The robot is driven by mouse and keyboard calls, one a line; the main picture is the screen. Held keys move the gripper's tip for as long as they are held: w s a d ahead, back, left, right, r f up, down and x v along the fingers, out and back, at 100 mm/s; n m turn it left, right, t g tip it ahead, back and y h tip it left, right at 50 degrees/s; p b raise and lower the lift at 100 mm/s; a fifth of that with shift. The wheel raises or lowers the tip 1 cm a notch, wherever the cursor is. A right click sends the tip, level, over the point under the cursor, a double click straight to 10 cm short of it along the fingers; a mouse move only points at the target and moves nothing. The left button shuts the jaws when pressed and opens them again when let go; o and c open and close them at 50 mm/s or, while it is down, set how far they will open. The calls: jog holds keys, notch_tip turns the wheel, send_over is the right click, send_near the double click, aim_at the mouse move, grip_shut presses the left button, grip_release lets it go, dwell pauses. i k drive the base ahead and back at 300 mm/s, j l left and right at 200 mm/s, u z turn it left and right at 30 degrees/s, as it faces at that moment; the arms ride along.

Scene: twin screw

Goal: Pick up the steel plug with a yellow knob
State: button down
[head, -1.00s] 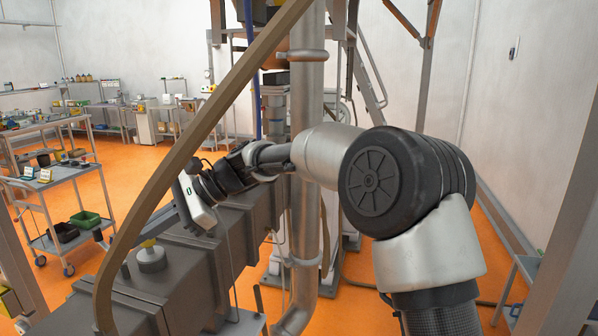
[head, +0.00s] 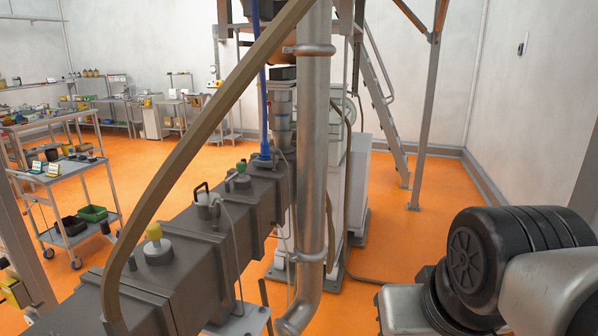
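The steel plug with a yellow knob (head: 157,250) sits upright on top of the long grey machine barrel (head: 185,275), at the lower left of the head view. Its yellow knob is uppermost and nothing covers it. Its lower end is hidden in the barrel. My gripper is outside the head view; only links of my arm show at the lower right, well apart from the plug.
A fitting with a black handle (head: 205,203) and a plug with a green knob (head: 241,178) stand farther along the barrel. A brown curved bar (head: 190,140) crosses in front of it. A vertical steel pipe (head: 312,160) rises to the right. A cart (head: 75,190) stands left.

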aim_at(158, 245)
jog(key=u, duration=1.35)
